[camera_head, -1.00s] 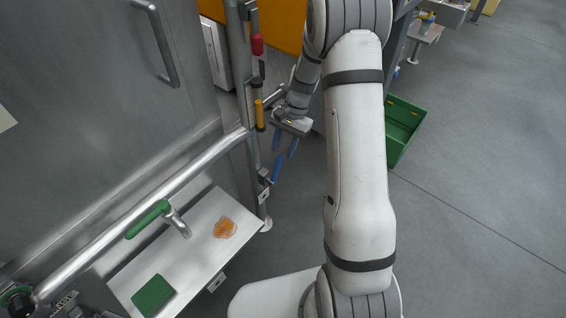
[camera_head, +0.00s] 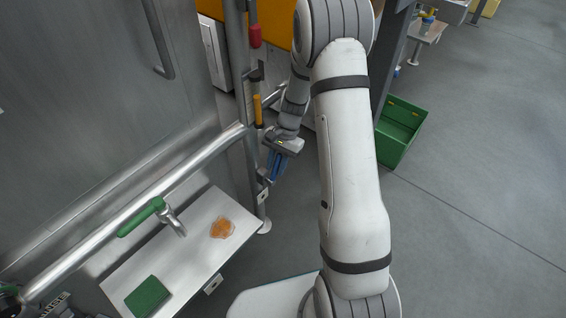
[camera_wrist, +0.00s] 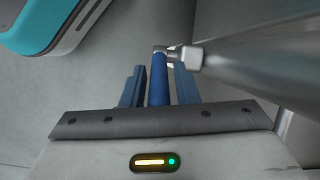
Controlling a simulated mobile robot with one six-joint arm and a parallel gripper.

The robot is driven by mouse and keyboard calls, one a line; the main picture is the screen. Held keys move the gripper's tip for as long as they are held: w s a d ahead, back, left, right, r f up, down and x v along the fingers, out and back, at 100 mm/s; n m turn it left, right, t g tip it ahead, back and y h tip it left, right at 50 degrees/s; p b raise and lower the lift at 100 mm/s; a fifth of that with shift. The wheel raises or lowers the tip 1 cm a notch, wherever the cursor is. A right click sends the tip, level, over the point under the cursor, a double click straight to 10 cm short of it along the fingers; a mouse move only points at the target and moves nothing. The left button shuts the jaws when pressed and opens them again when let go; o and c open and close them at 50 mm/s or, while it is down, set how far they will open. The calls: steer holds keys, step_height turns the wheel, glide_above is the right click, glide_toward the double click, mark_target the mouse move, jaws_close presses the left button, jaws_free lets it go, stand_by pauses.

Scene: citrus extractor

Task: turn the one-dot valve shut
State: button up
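A blue valve handle (camera_wrist: 158,85) points toward my gripper in the wrist view, joined at its far end to a metal stem on the steel pipe (camera_wrist: 265,55). My gripper (camera_wrist: 159,70) has one blue finger on each side of the handle, with narrow gaps showing, so it is open around it. In the head view my gripper (camera_head: 277,172) is at the lower part of the upright pipe and largely hides the blue handle. A green handle (camera_head: 141,217) sits on the long slanted pipe. A small white tag (camera_head: 263,195) is beside the upright pipe; its marks are too small to read.
An orange handle (camera_head: 257,110) and a red handle (camera_head: 255,37) are higher on the upright pipe. A white shelf (camera_head: 190,262) holds a green pad (camera_head: 148,297) and orange pieces (camera_head: 222,228). A green crate (camera_head: 401,128) stands on the floor at right.

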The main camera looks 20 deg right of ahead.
jaws_close()
